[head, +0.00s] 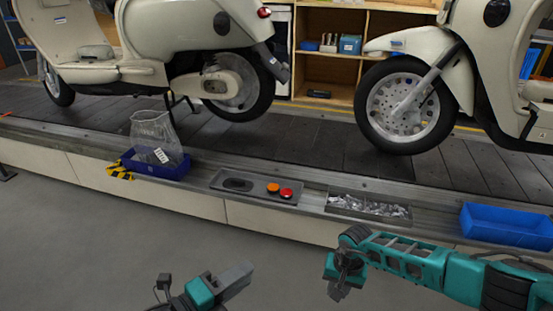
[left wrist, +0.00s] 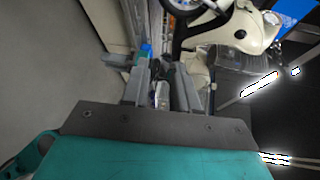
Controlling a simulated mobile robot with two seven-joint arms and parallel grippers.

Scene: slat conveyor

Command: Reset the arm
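My left gripper (head: 240,279) is low in the middle of the head view, in front of the conveyor and over the grey floor. In the left wrist view its two grey fingers (left wrist: 160,80) stand apart with a gap between them, and nothing is held. My right arm comes in from the right with teal links. Its gripper (head: 338,290) hangs down in front of the conveyor edge. Its fingers are small and dark, so their opening cannot be made out. Both grippers are apart from the things on the ledge.
On the conveyor's front ledge are a blue tray with a clear bag (head: 155,140), a button panel (head: 245,190), a metal parts tray (head: 365,208) and a blue bin (head: 500,226). Two cream scooters (head: 165,30) (head: 470,60) stand behind. The floor (head: 80,250) in front is clear.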

